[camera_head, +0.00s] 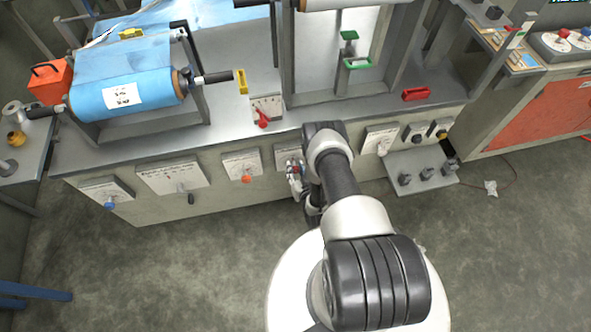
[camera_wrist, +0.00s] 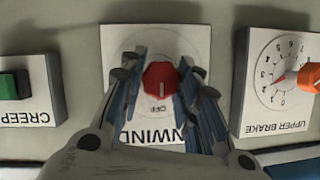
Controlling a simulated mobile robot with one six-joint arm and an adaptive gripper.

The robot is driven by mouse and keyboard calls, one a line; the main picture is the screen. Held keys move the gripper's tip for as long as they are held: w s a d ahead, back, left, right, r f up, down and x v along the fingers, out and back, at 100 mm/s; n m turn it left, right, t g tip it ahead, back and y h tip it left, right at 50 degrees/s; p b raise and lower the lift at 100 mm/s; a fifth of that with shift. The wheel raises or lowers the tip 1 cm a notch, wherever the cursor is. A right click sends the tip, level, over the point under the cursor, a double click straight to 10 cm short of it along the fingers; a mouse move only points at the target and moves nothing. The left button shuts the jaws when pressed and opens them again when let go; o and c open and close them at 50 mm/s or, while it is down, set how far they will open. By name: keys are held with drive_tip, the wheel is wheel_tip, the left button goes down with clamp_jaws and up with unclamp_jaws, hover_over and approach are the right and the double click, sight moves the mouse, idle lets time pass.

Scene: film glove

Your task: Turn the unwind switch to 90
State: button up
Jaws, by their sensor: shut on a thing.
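The unwind switch is a red knob (camera_wrist: 161,77) on a white plate labelled UNWIND (camera_wrist: 150,40), upside down in the wrist view. A pale mark on the knob points down toward the word OFF. My gripper (camera_wrist: 160,92) is shut on the knob, with one finger on its left and one on its right. In the head view my gripper (camera_head: 296,177) is at the front panel of the machine, and my arm hides part of it. The unwind plate (camera_head: 284,152) shows only partly there.
In the wrist view, the CREEP plate (camera_wrist: 30,100) with a green button is at left. The UPPER BRAKE dial (camera_wrist: 277,80) with an orange knob is at right. In the head view, a ledge with black pedals (camera_head: 422,172) juts out at right. Open floor lies in front.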

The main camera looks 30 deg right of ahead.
drive_tip(key=shift+d, duration=0.1)
drive_tip(key=shift+c, duration=0.5)
drive_tip(key=m+t+y, duration=0.1)
drive_tip(key=m+y, duration=0.1)
drive_tip(key=m, duration=0.1)
drive_tip(key=shift+d+m, duration=0.1)
drive_tip(key=shift+m, duration=0.2)
drive_tip(key=shift+m+t+y, duration=0.9)
drive_tip(key=shift+m, duration=1)
drive_tip(key=o, duration=1.1)
drive_tip(key=shift+f, duration=0.1)
drive_tip(key=shift+s, duration=0.1)
